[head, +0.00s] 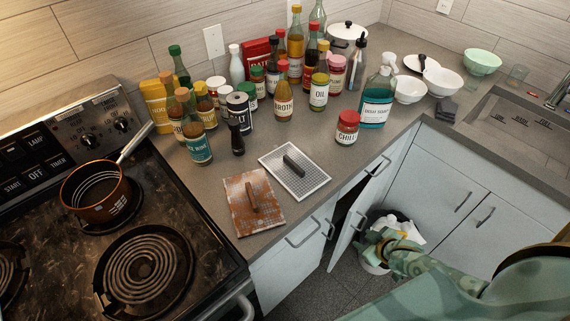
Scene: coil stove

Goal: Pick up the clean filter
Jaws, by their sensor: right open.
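The clean filter (308,178) is a light mesh panel with a pale rim and a dark handle on top. It lies flat on the counter right of the stove. A second filter (252,210), stained rusty brown with a brown handle, lies beside it, closer to the stove. My right gripper (374,240) is open, low at the right, over the waste bin in front of the cabinets. It is well below and to the right of the clean filter and apart from it. My left gripper is not in view.
Bottles and jars crowd the counter behind the filters; a red-lidded chili jar (347,128) stands right of the clean one. A copper pot (96,192) sits on the stove. A cabinet door (348,222) stands open near the bin (372,262).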

